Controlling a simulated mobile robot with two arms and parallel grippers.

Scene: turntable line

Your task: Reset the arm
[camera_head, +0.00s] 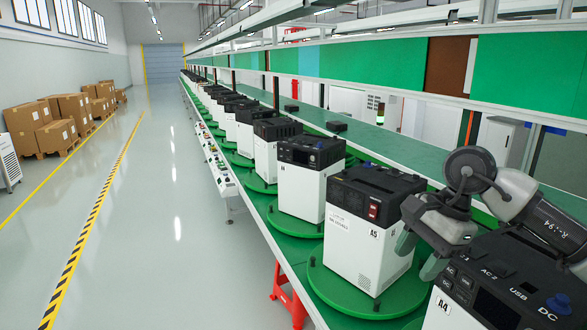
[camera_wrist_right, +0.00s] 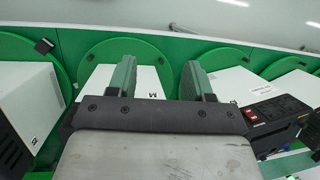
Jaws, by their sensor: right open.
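My right gripper (camera_head: 420,256) is open and empty, with its two pale fingers pointing down between the A5 unit (camera_head: 365,235) and the A4 unit (camera_head: 500,285). Whether it touches either unit I cannot tell. Its fingers (camera_wrist_right: 159,78) also show spread apart in the right wrist view, above the white body of a unit (camera_wrist_right: 148,90). My right arm comes in from the right edge of the head view and covers part of the A4 unit. My left gripper is not in view.
Black-topped white units stand on round green turntables (camera_head: 345,298) along the line, with another unit (camera_head: 303,185) just beyond A5. A green conveyor belt (camera_head: 385,145) runs behind them. Cardboard boxes (camera_head: 30,125) stand at the far left. The grey aisle floor (camera_head: 160,200) is clear.

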